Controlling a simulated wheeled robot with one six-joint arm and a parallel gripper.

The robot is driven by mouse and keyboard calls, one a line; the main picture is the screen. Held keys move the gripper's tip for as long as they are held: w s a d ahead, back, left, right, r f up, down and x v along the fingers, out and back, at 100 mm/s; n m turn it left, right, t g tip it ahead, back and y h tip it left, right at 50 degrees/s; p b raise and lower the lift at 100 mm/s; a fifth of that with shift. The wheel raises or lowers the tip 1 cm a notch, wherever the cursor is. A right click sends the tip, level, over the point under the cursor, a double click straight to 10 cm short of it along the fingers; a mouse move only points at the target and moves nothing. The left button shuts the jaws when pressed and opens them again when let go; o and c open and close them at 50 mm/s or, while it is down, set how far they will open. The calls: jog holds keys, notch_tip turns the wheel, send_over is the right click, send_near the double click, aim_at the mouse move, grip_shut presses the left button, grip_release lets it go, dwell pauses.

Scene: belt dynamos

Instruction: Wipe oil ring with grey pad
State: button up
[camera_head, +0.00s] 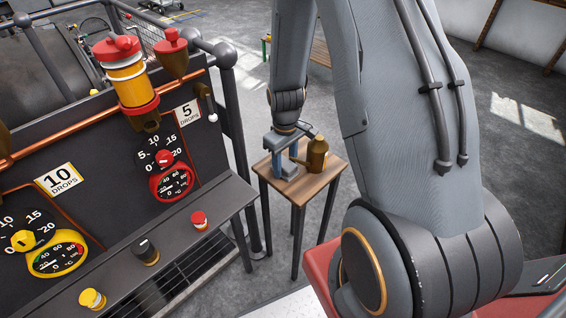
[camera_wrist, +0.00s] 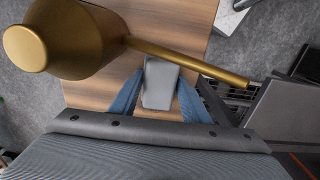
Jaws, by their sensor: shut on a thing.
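My gripper (camera_head: 284,160) is over the small wooden table (camera_head: 325,172), with its blue fingers pointing down. In the wrist view the gripper (camera_wrist: 158,90) is shut on the grey pad (camera_wrist: 160,82), which lies between the two blue fingers. The pad is at or just above the wooden top (camera_wrist: 165,22); I cannot tell whether it touches. In the head view the grey pad (camera_head: 286,172) shows at the fingertips. I see no oil ring on the visible part of the top; the pad, the gripper and the can hide some of it.
A brass oil can (camera_head: 317,155) stands right beside my gripper; its long spout (camera_wrist: 190,58) passes close to the pad in the wrist view. A dark panel with dials (camera_head: 165,158) and a shelf with knobs (camera_head: 200,221) stand at left. Grey floor (camera_head: 240,85) lies around the table.

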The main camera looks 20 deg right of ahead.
jog(key=shift+s+d+r, duration=0.1)
jog(key=shift+s+r, duration=0.1)
jog(key=shift+s, duration=0.15)
jog(key=shift+w+r+p, duration=0.1)
jog(key=shift+r+p, duration=2.75)
jog(key=shift+r, duration=1.1)
